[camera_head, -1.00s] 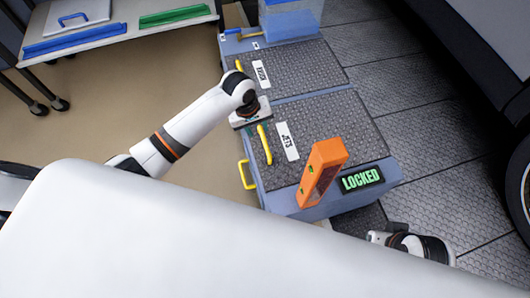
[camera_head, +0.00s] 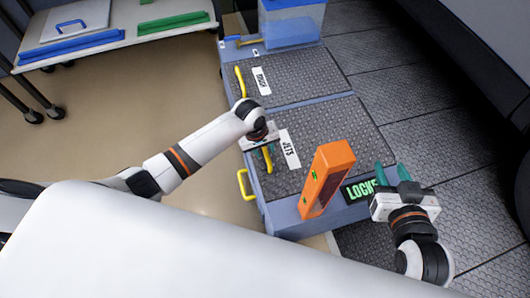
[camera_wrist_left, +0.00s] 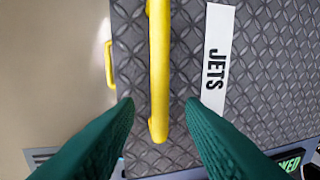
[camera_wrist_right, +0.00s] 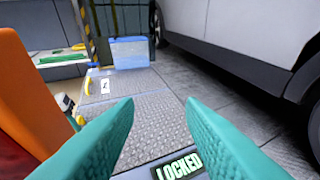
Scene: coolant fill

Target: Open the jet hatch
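The jet hatch (camera_head: 335,130) is a closed dark diamond-plate lid with a white JETS label (camera_head: 290,149) and a yellow bar handle (camera_head: 268,160). My left gripper (camera_head: 266,158) is over this handle. In the left wrist view the yellow handle (camera_wrist_left: 159,70) runs between the two open green fingers, with gaps on both sides. My right gripper (camera_head: 391,174) is open and empty beside the LOCKED sign (camera_head: 358,189), near the box's front right corner. The sign also shows between its fingers in the right wrist view (camera_wrist_right: 178,166).
An orange block-like device (camera_head: 327,178) stands on the box's near end, left of the sign. A second lid (camera_head: 290,75) with a yellow handle and a blue clear container (camera_head: 292,22) lie beyond. A vehicle stands at the right. A white table (camera_head: 110,40) is at the upper left.

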